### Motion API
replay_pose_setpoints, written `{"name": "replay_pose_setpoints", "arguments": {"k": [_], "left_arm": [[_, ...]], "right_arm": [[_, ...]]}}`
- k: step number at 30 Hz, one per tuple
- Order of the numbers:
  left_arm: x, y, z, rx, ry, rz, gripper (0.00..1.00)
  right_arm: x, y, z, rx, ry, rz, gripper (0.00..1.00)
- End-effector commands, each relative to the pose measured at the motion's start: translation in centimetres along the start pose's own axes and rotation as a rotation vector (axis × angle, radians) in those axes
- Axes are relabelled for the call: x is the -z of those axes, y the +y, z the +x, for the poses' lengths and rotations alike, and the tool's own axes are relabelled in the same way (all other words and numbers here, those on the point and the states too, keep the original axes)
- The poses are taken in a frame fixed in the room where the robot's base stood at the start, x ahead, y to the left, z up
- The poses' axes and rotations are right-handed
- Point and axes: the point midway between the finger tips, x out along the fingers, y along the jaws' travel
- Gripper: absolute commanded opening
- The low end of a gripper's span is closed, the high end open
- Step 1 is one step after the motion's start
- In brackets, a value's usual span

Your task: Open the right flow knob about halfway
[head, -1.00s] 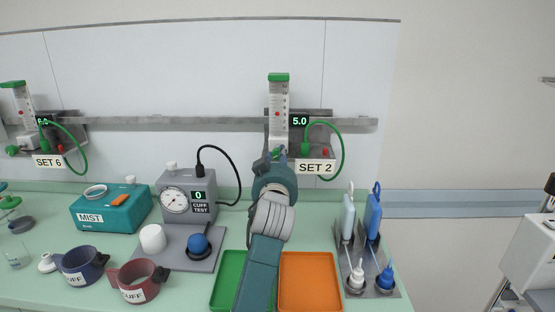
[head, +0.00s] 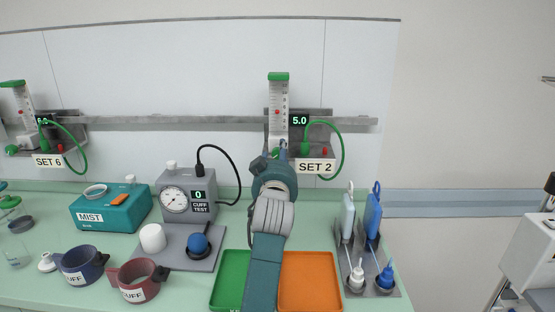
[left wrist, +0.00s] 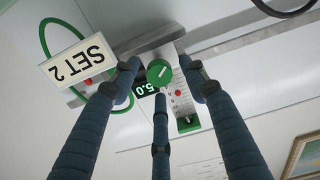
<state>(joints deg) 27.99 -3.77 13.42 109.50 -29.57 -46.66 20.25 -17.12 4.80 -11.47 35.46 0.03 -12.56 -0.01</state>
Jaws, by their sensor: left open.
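The right flowmeter (head: 278,100) is a clear tube with a green cap and a red ball, on the wall rail above the SET 2 label (head: 314,167). Its display (head: 299,120) reads 5.0. The green flow knob (left wrist: 159,73) with a white mark shows in the left wrist view; in the head view my gripper mostly hides it. My left gripper (head: 277,152) is at the bottom of this flowmeter. In the left wrist view its three fingers (left wrist: 160,80) are spread around the knob; whether any touches it I cannot tell. My right gripper is not in view.
A second flowmeter (head: 24,108) with a SET 6 label is at the far left. The counter holds a teal MIST box (head: 110,212), a cuff tester (head: 187,196), cuffs, a green tray (head: 228,280), an orange tray (head: 310,282) and a bottle rack (head: 356,258).

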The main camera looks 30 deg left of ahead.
Motion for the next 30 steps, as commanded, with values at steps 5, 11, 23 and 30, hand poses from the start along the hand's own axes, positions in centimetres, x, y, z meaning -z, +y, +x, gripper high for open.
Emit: {"name": "replay_pose_setpoints", "arguments": {"k": [5, 11, 23, 30], "left_arm": [[3.3, 0.5, 0.0, -0.001, 0.007, -0.002, 0.44], [7.0, 1.1, 0.0, -0.001, 0.005, -0.003, 0.44], [9.2, 1.5, 0.0, -0.001, -0.002, 0.001, 0.44], [9.0, 1.4, -0.1, 0.006, -0.003, 0.007, 0.44]], "right_arm": [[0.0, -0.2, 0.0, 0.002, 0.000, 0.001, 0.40], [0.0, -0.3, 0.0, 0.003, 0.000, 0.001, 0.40], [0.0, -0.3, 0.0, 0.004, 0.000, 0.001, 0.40], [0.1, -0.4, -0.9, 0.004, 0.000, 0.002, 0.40]]}}
